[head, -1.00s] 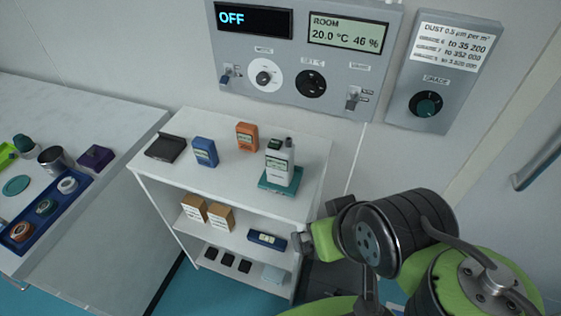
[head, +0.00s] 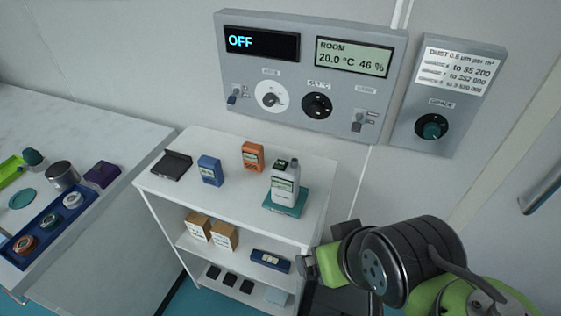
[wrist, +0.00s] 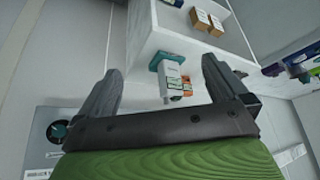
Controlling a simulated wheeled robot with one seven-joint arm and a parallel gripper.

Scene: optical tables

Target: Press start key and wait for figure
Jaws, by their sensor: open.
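A white handheld instrument (head: 284,182) with a small green screen and a dark top stands on a teal base (head: 283,208) on the top shelf of a white rack. Its keys are too small to make out. In the wrist view the instrument (wrist: 172,78) and teal base (wrist: 166,58) appear beyond and between my fingers. My gripper (wrist: 160,66) is open and empty, apart from the instrument. In the head view my arm is at the lower right, to the right of the rack, and the fingers are hard to make out.
An orange meter (head: 253,156), a blue meter (head: 210,170) and a black flat case (head: 171,165) share the top shelf. The wall panel (head: 300,75) reads OFF and ROOM 20.0 °C 46 %. A dust panel (head: 446,95) with a knob hangs right. A bench (head: 110,140) stands left.

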